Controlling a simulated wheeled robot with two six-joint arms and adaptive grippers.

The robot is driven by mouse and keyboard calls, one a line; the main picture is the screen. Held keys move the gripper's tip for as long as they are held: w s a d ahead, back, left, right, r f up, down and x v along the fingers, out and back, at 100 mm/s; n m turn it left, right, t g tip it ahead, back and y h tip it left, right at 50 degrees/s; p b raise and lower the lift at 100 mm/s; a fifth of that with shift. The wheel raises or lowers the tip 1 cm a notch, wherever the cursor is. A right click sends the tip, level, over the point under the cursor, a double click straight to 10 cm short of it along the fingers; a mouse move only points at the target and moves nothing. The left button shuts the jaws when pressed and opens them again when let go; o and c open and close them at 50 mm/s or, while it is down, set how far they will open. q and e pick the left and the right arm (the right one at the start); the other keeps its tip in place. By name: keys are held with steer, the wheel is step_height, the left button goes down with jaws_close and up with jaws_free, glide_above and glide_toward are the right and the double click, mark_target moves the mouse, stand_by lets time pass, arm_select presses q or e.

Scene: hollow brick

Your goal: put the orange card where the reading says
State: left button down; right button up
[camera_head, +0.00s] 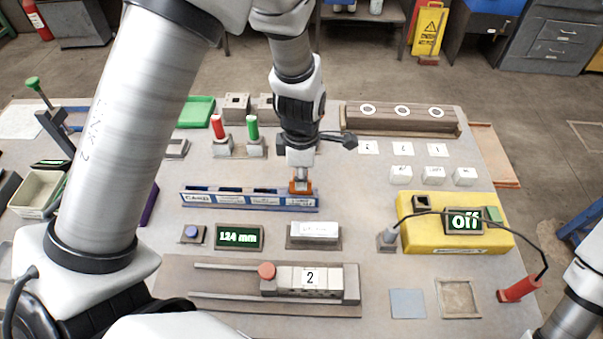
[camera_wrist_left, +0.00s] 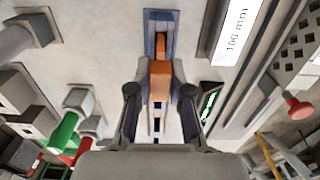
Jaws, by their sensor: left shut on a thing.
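My left gripper (camera_head: 300,176) is shut on the orange card (camera_head: 300,187) at the right end of the blue card rack (camera_head: 250,202). The rack has several slots with white labels too small to read fully. In the left wrist view the orange card (camera_wrist_left: 160,82) is between the fingers (camera_wrist_left: 160,98), over the rack's end. I cannot tell how deep the card sits in a slot. A dark display (camera_head: 238,237) reads 124 mm in green. My right gripper is out of view; only part of that arm shows at the lower right.
A white block (camera_head: 314,230) is marked 100 mm in the wrist view. A slide fixture (camera_head: 310,281) with a red knob is in front. A yellow box (camera_head: 455,222) with a display reading off is at right. Red and green handles (camera_head: 252,128) stand behind the rack.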

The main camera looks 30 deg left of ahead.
arm_select(q)
steer(key=shift+f+b, duration=0.35)
steer(key=shift+f, duration=0.5)
steer(key=c, duration=1)
jaws_free()
step_height(320, 180, up, 12)
